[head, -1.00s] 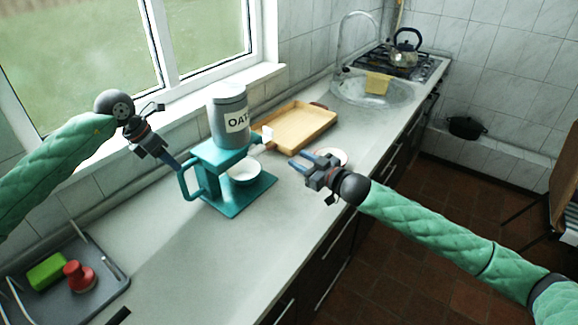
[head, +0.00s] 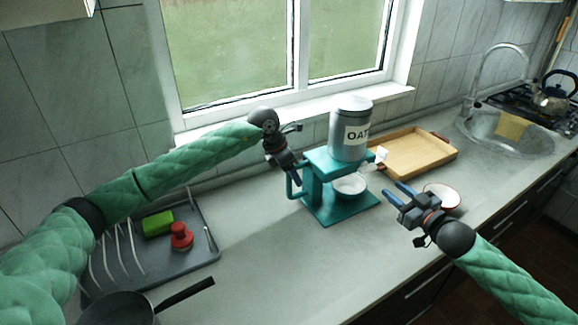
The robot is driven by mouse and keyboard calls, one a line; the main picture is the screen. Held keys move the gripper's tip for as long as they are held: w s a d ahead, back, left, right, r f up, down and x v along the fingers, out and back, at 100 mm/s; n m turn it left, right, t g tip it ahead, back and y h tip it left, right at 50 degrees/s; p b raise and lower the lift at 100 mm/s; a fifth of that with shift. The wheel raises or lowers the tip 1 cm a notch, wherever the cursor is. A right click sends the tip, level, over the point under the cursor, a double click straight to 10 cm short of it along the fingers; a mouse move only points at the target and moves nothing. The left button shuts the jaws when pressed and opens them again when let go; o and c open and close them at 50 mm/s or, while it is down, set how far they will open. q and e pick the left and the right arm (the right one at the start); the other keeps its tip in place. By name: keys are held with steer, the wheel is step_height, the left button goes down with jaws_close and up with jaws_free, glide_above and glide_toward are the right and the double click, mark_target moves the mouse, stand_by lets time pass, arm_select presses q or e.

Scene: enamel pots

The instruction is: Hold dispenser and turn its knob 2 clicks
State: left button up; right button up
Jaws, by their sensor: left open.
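The dispenser (head: 345,211) is a teal stand with a grey canister (head: 350,145) on top, marked with the letters OAT. Its teal loop handle (head: 290,183) faces left. A white knob (head: 381,156) sticks out on its right side. A white bowl (head: 350,186) stands on its base. My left gripper (head: 295,178) is open at the handle, its fingertips overlapping the handle's top; I cannot tell whether they touch. My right gripper (head: 396,192) is open and empty, apart from the knob, below and right of it, pointing up-left.
A wooden tray (head: 440,152) lies behind, to the right. A red-rimmed white dish (head: 442,196) is beside my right gripper. A grey rack (head: 196,254) with a green sponge (head: 158,224) and red object (head: 181,238) is left; a dark pan (head: 120,310) is in front. The middle counter is clear.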

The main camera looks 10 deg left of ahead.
arm_select(q)
steer(key=shift+d+f, duration=0.15)
steer(key=shift+f, duration=0.1)
jaws_close()
stand_by(1.3)
